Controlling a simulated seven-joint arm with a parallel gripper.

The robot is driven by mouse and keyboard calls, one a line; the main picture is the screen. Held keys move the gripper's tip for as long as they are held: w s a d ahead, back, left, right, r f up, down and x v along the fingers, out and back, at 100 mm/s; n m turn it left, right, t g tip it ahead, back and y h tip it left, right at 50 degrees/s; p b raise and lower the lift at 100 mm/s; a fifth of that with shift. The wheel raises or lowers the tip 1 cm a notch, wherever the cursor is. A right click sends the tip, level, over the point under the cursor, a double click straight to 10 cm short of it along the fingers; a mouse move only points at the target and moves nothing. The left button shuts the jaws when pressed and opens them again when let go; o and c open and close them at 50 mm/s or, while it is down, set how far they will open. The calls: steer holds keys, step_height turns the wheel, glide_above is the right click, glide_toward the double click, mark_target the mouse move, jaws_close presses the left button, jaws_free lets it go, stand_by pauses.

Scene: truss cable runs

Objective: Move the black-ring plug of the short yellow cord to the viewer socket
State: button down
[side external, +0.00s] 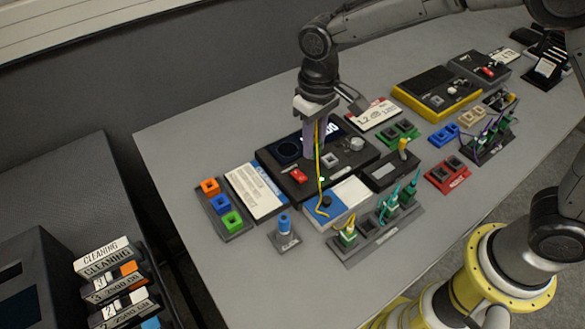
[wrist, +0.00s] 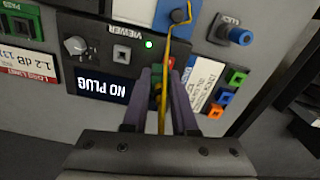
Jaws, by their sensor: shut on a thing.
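My gripper (side external: 315,152) is above the black viewer unit (side external: 350,172), pointing down. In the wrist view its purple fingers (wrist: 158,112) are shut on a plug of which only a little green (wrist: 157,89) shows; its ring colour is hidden. The yellow cord (side external: 319,180) hangs from between the fingers toward the blue-and-white box; it also shows in the wrist view (wrist: 165,62). The viewer socket (side external: 331,159) is a grey square, empty and apart from the gripper; in the wrist view (wrist: 121,54) it lies left of the fingers. The unit's display (wrist: 102,90) reads NO PLUG.
The blue-and-white box (side external: 345,196) stands in front. A grey rack (side external: 372,238) with several corded plugs is nearer. Orange, blue and green sockets (side external: 222,208) stand left, beside a white card (side external: 255,190).

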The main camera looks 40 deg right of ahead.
steer(key=w+d+m, duration=0.2)
steer(key=d, duration=0.5)
steer(key=shift+f, duration=3.05)
steer(key=shift+f, duration=0.8)
steer(key=c, duration=0.6)
jaws_free()
steer(key=shift+r, duration=2.5)
steer(key=shift+r, duration=2)
